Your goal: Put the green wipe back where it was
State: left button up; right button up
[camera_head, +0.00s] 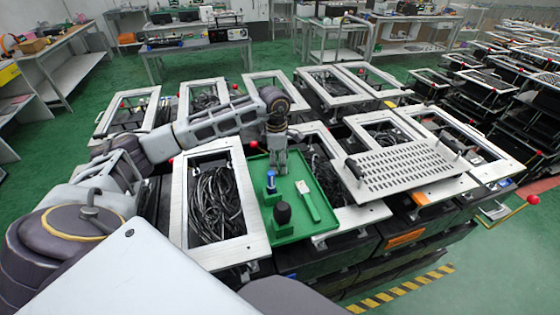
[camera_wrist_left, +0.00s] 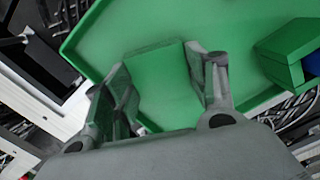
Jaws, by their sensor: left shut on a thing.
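The green wipe (camera_wrist_left: 163,88) is a flat green piece between the two fingers of my left gripper (camera_wrist_left: 168,90) in the left wrist view. The gripper is shut on it. In the head view my left gripper (camera_head: 277,165) points down over the far left part of the green tray (camera_head: 325,190); the tray also shows in the left wrist view (camera_wrist_left: 100,40). I cannot pick the wipe out there, green on green. Whether the wipe touches the tray floor I cannot tell. My right gripper is not in view.
A blue-topped item (camera_head: 271,181) and a black knob-like item (camera_head: 282,212) stand in green holders at the tray's left side. A white-and-green scraper (camera_head: 308,201) lies right of them. Framed openings with cables surround the tray; a perforated metal plate (camera_head: 410,168) lies to the right.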

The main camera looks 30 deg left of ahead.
pick_arm(q)
jog(key=shift+f, duration=0.15)
jog(key=o, duration=0.7)
jog(key=shift+o, duration=0.4)
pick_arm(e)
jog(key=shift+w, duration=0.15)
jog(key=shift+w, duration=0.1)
pick_arm(q)
notch_tip(320, 180, up, 12)
jog(key=shift+s+a+b, duration=0.2)
jog(key=shift+a+b, duration=0.2)
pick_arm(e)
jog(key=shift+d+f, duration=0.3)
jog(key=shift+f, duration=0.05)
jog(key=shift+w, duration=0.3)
